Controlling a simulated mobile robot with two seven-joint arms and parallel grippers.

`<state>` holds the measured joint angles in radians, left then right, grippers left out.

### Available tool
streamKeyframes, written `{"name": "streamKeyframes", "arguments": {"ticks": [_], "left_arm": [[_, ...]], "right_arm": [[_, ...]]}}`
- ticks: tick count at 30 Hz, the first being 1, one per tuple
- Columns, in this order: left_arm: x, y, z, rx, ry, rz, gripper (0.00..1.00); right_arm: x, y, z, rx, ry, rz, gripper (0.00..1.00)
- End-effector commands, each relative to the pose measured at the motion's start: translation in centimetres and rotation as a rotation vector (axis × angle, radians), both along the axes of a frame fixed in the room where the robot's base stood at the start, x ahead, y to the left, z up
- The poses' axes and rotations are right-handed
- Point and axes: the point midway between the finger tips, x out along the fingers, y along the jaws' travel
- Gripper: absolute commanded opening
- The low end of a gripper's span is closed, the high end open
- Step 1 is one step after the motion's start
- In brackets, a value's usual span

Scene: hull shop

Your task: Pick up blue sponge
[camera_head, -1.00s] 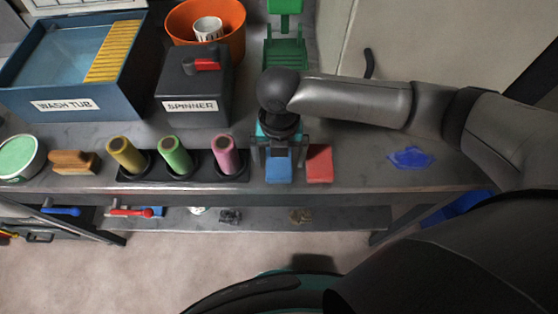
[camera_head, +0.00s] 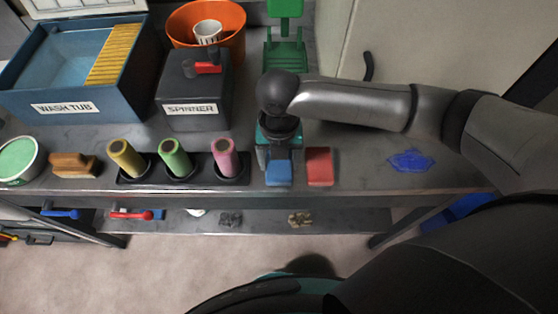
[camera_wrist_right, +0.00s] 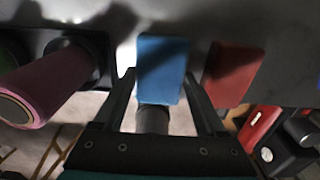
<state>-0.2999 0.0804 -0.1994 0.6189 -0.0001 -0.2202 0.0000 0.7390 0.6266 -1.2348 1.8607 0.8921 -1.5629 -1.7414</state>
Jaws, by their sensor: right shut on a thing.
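The blue sponge (camera_head: 278,174) is a small block at the front of the grey bench, left of a red sponge (camera_head: 319,166). My right gripper (camera_head: 278,157) reaches down from above and is shut on the blue sponge. In the right wrist view, the blue sponge (camera_wrist_right: 163,66) sits between the two dark fingers of my right gripper (camera_wrist_right: 160,84). The red sponge (camera_wrist_right: 232,74) is just beside the right-hand finger there. I cannot tell any gap between the blue sponge and the bench top. My left gripper is not in view.
A dark holder with a yellow roll (camera_head: 126,158), a green roll (camera_head: 174,157) and a pink roll (camera_head: 224,157) stands left of the gripper. The spinner box (camera_head: 195,90) and wash tub (camera_head: 75,75) are behind. A blue cloth (camera_head: 411,160) lies to the right.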

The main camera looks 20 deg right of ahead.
Motion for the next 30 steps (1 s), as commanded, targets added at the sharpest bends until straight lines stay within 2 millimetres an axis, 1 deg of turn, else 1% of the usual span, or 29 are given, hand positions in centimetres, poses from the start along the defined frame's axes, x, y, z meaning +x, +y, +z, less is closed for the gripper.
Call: {"name": "streamKeyframes", "arguments": {"ticks": [5,8,11,21,25,27,30], "left_arm": [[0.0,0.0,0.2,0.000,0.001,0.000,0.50],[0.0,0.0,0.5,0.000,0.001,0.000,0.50],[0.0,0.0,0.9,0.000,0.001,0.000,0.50],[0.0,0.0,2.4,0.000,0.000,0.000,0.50],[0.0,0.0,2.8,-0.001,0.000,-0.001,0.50],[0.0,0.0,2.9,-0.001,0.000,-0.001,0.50],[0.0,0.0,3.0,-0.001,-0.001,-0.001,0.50]], "right_arm": [[0.1,0.0,1.0,0.000,-0.002,0.000,0.21],[0.1,0.0,2.4,0.001,-0.004,0.000,0.21],[0.2,0.1,4.4,0.002,-0.006,0.001,0.21],[0.2,0.0,14.2,0.002,-0.007,0.001,0.21],[0.1,0.0,17.0,0.001,-0.004,0.000,0.21],[0.1,0.0,18.1,0.001,-0.003,0.001,0.21],[0.1,0.1,19.2,0.001,-0.002,-0.001,0.21]]}}
